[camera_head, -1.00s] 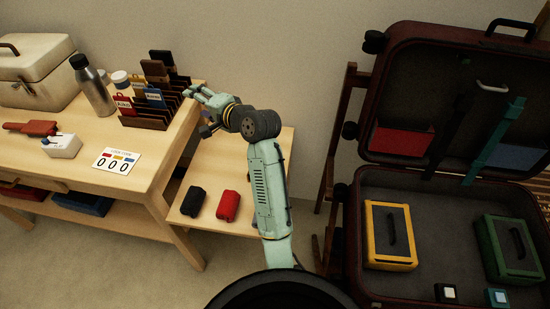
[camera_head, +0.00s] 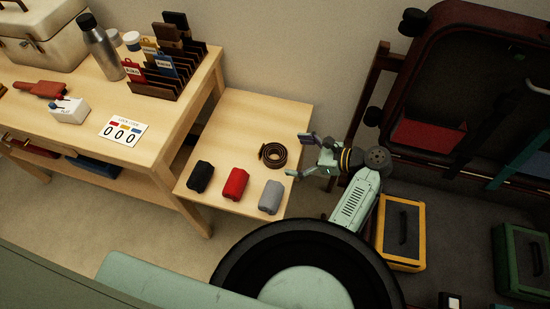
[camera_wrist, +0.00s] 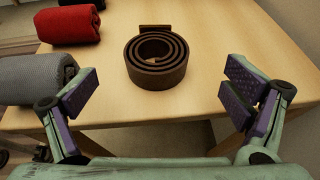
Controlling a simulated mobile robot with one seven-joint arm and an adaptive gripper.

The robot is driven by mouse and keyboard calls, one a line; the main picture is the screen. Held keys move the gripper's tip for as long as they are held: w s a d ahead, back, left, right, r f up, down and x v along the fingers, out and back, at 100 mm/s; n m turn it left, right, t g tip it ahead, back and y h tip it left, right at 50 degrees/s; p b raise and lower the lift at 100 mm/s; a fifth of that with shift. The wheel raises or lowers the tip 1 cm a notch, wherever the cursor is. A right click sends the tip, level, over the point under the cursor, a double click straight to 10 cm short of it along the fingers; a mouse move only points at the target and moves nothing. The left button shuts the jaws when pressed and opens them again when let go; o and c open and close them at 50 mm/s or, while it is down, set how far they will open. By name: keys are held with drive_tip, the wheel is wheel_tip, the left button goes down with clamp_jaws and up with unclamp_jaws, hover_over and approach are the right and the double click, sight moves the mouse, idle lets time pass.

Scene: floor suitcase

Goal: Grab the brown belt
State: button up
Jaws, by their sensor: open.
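The brown belt (camera_head: 272,155) lies coiled in a spiral on the low wooden side table (camera_head: 262,112). In the wrist view the belt (camera_wrist: 157,76) stands on its edge, ahead of my gripper and roughly centred between the fingers. My gripper (camera_head: 308,157) is at the table's right edge, just right of the belt. In the wrist view my gripper (camera_wrist: 160,104) is open and empty, its purple-padded fingers wide apart and not touching the belt.
Black (camera_head: 200,177), red (camera_head: 235,183) and grey (camera_head: 271,197) rolls lie along the table's near side. A taller desk (camera_head: 70,129) stands left. An open suitcase (camera_head: 440,30) with a yellow case (camera_head: 402,262) and a green case (camera_head: 522,262) is at right. The table behind the belt is clear.

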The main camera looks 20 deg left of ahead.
sight(278, 154)
drive_tip(key=b+x, duration=0.4)
drive_tip(key=shift+s+a+f+b, duration=0.2)
drive_tip(key=shift+s+a+b, duration=0.1)
drive_tip(key=shift+b, duration=0.1)
drive_tip(key=shift+a, duration=0.35)
drive_tip(key=shift+r, duration=0.1)
drive_tip(key=shift+c, duration=0.4)
drive_tip(key=c, duration=1.3)
